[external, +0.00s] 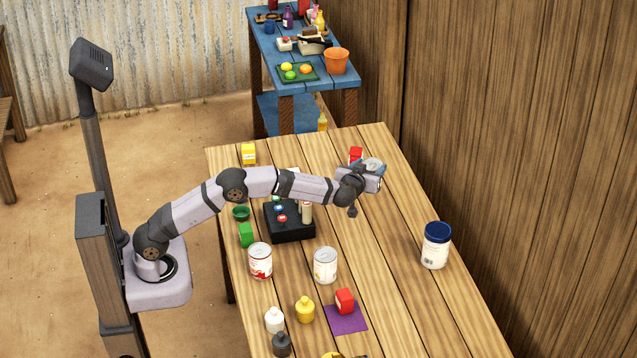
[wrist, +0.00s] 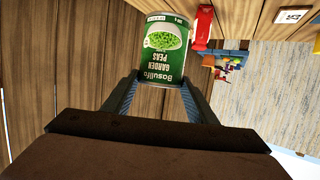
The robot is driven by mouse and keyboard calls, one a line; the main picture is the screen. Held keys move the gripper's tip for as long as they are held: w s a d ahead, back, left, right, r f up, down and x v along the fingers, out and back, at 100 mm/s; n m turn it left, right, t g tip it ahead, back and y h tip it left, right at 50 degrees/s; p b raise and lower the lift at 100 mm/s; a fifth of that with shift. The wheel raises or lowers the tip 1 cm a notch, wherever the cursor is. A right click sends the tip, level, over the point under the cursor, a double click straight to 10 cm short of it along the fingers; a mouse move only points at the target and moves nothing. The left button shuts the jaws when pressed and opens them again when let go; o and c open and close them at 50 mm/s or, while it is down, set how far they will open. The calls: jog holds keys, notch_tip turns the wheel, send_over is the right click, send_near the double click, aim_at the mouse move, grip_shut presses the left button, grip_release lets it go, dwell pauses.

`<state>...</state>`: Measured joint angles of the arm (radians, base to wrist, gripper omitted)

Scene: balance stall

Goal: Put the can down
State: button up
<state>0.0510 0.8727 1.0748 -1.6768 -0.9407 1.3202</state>
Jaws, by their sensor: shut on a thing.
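A green can labelled garden peas (wrist: 165,50) sits between the two fingers of my gripper (wrist: 160,88) in the wrist view. My gripper is shut on it. In the external view my gripper (external: 372,176) is over the far right part of the wooden table (external: 385,250), and the can's silvery top (external: 374,164) shows there, facing up. The can looks raised above the table, but its lower part is hidden by the gripper, so I cannot tell how high.
A red box (external: 356,154) stands close behind the gripper. A black tray (external: 290,227) with small items lies below the arm. White cans (external: 325,265), a blue-lidded tub (external: 435,246) and a purple mat (external: 347,318) are nearer. The table's right middle is clear.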

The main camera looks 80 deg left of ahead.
jog(key=shift+s+a+f+n, duration=0.2)
jog(key=shift+a+f+n, duration=0.1)
jog(key=shift+a+f, duration=0.15)
notch_tip(320, 180, down, 10)
dwell(0.7)
jog(key=shift+f, duration=0.15)
jog(key=o, duration=1.5)
jog(key=shift+d+f, duration=0.1)
jog(key=shift+f, duration=0.05)
jog(key=b+v, duration=0.1)
jog(key=v, duration=0.6)
jog(key=shift+s+d+r, duration=0.1)
jog(key=shift+d+r, duration=0.15)
jog(key=shift+r, duration=0.05)
